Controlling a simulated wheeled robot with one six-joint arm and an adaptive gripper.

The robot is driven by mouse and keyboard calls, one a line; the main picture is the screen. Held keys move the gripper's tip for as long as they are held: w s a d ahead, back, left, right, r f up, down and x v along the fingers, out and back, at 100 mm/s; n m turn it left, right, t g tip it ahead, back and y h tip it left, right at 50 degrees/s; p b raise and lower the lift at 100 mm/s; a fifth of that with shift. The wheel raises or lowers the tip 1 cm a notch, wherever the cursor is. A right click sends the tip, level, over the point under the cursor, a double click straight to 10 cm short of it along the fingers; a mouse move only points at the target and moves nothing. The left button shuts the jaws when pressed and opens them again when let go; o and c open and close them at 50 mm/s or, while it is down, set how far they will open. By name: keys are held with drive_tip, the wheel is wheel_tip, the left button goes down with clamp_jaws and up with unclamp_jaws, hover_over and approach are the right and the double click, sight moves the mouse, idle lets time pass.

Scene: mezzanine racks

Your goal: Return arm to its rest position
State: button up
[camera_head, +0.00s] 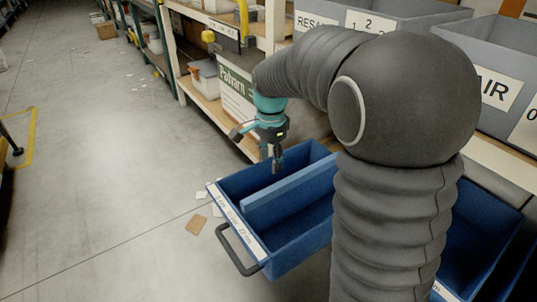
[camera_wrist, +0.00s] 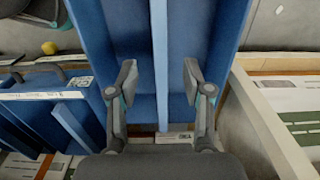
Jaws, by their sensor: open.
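My gripper (camera_head: 275,162) hangs pointing down over the back part of a blue open drawer (camera_head: 245,238). In the wrist view my gripper (camera_wrist: 158,80) has its two fingers spread apart with nothing between them. The drawer's long divider (camera_wrist: 160,60) shows in the gap between the fingers, and I cannot tell how far below them it lies. My arm, in a grey ribbed sleeve, covers the right middle of the head view and hides part of the drawer and shelf.
The drawer sticks out over the floor with its dark handle (camera_head: 237,251) in front. A rack with a Putram box (camera_head: 238,92) stands behind. Grey labelled bins (camera_head: 488,62) stand at right.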

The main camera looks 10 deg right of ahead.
drive_tip(key=s+d+r+n+t+p, duration=0.1)
drive_tip(key=s+r+n+t, duration=0.1)
drive_tip(key=s, duration=0.6)
drive_tip(key=s+r+n+t+p, duration=0.1)
drive_tip(key=s+r+n+p, duration=0.1)
drive_tip(key=s+r+n, duration=0.3)
drive_tip(key=s+d+r+n+t+p, duration=0.1)
drive_tip(key=s+r+n, duration=0.3)
drive_tip(key=s, duration=0.6)
drive_tip(key=shift+s+d+r+n+t+p, duration=0.2)
drive_tip(key=shift+s+d+n+t+p, duration=0.15)
drive_tip(key=shift+n+t+p, duration=0.65)
